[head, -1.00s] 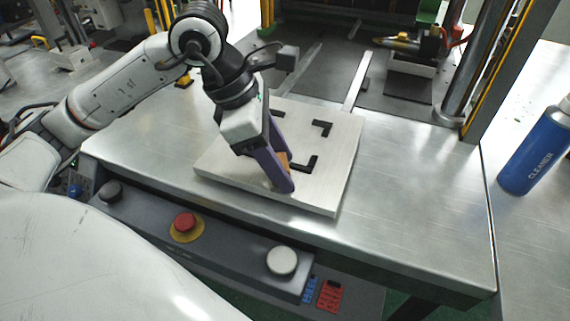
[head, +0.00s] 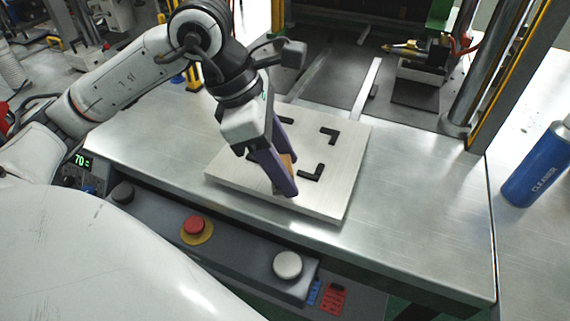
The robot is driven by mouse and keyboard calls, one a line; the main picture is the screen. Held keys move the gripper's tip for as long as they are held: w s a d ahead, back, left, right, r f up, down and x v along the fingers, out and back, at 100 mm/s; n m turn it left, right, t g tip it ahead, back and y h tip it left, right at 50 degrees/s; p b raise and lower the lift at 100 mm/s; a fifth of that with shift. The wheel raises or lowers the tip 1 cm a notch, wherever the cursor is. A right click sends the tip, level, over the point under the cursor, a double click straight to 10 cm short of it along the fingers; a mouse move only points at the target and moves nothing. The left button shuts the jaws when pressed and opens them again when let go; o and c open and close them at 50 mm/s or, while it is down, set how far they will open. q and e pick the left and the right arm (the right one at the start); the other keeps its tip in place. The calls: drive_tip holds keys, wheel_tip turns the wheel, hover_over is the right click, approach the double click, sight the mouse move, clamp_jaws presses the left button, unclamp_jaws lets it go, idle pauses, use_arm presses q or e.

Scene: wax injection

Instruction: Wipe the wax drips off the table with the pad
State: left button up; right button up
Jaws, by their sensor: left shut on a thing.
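My left gripper (head: 279,180) reaches in from the left over a pale square plate with black corner marks (head: 326,205). Its purple fingers are shut on a tan-orange pad (head: 289,163), mostly hidden between them. The fingertips are over the front part of the plate; I cannot tell whether they touch it. The metal table (head: 410,215) around the plate looks bare, and I cannot make out wax drips on it. My right gripper is not in view.
A blue cleaner bottle (head: 537,165) stands at the right. A front panel carries a red button (head: 193,224) and a white button (head: 287,264). A brass-tipped nozzle (head: 402,49) and upright posts stand at the back. The table right of the plate is clear.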

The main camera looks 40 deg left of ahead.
use_arm(q)
drive_tip(key=shift+r+p, duration=0.65)
drive_tip(key=shift+r, duration=0.6)
drive_tip(key=shift+r+p, duration=1.25)
drive_tip(key=shift+r, duration=0.35)
drive_tip(key=shift+f, duration=0.1)
